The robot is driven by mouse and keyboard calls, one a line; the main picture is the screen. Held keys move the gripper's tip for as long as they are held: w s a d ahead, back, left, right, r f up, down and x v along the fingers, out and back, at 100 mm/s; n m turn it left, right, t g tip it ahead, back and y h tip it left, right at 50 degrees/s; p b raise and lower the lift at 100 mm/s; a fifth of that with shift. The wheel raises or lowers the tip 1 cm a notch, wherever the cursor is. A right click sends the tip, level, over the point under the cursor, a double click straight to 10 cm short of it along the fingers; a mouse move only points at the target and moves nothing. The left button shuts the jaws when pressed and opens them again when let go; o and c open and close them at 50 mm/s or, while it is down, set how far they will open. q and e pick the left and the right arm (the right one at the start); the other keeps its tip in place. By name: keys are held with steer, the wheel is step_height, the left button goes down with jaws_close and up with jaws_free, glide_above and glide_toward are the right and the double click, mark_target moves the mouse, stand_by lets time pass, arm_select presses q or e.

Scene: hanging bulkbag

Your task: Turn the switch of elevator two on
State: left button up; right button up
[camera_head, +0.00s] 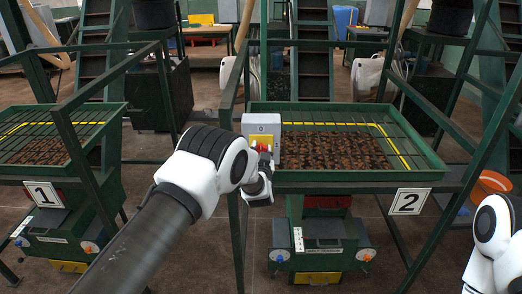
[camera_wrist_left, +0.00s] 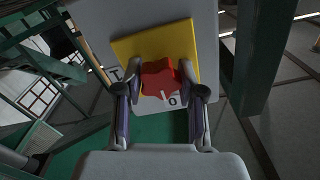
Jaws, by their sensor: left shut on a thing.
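The switch of elevator two is a grey box (camera_head: 262,126) with a yellow plate (camera_wrist_left: 126,50) and a red knob (camera_wrist_left: 160,78). It stands at the left end of the tray marked 2. A white mark on the knob points close to the O label (camera_wrist_left: 173,100) in the left wrist view. My left gripper (camera_head: 264,158) is at the front of the box. In the left wrist view my left gripper (camera_wrist_left: 161,80) has one finger on each side of the knob and is shut on it. My right gripper is out of the head view.
The number 2 sign (camera_head: 409,201) hangs on the front of the green tray (camera_head: 360,175), which holds brown pieces. Another tray (camera_head: 60,170) with a number 1 sign (camera_head: 44,194) stands at the left. Green frame posts (camera_head: 236,200) rise close beside my left arm.

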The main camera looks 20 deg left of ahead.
arm_select(q)
steer(key=shift+f+m+b, duration=0.2)
steer(key=shift+m+b, duration=1.7)
steer(key=shift+b, duration=0.3)
steer(key=m+b, duration=0.2)
steer(key=m, duration=0.1)
steer(key=shift+m+b, duration=0.3)
steer(key=shift+b, duration=0.05)
steer(key=m+b, duration=0.1)
steer(key=m, duration=0.1)
steer(key=shift+r+m, duration=0.1)
steer(key=shift+m, duration=0.2)
steer(key=m+b, duration=0.1)
steer(key=m, duration=0.1)
steer(key=shift+m, duration=0.4)
steer(key=m, duration=0.5)
steer(key=shift+b, duration=0.3)
steer(key=o, duration=1.2)
steer(key=shift+d, duration=0.1)
steer(key=shift+c, duration=0.2)
